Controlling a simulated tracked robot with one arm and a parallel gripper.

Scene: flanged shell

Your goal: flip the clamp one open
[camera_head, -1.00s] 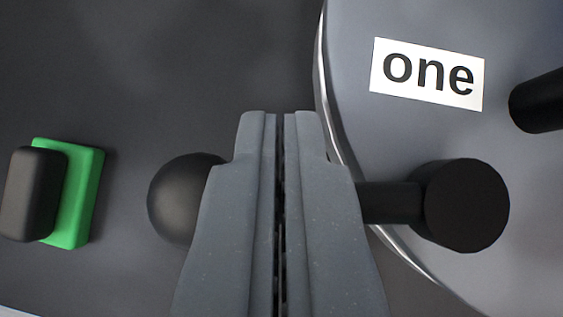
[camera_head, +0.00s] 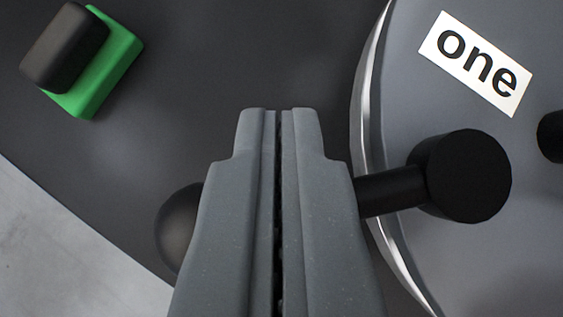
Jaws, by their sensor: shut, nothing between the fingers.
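The clamp one has a black round pivot (camera_head: 466,176) on the grey flange, with a black bar (camera_head: 390,190) running left from it. The bar passes behind my gripper, and a dark ball knob (camera_head: 178,228) shows on the gripper's other side. The middle of the bar is hidden. A white label reading "one" (camera_head: 475,62) lies on the flange just above the pivot. My gripper (camera_head: 279,112) is shut with its fingers together, in front of the bar in the picture. I cannot tell whether it touches the bar.
The round grey flange (camera_head: 420,130) with a shiny rim fills the right side. Another black part (camera_head: 552,136) shows at the right edge. A green block with a black block (camera_head: 65,48) on it sits upper left. A dark surface ends at a pale floor (camera_head: 70,250) lower left.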

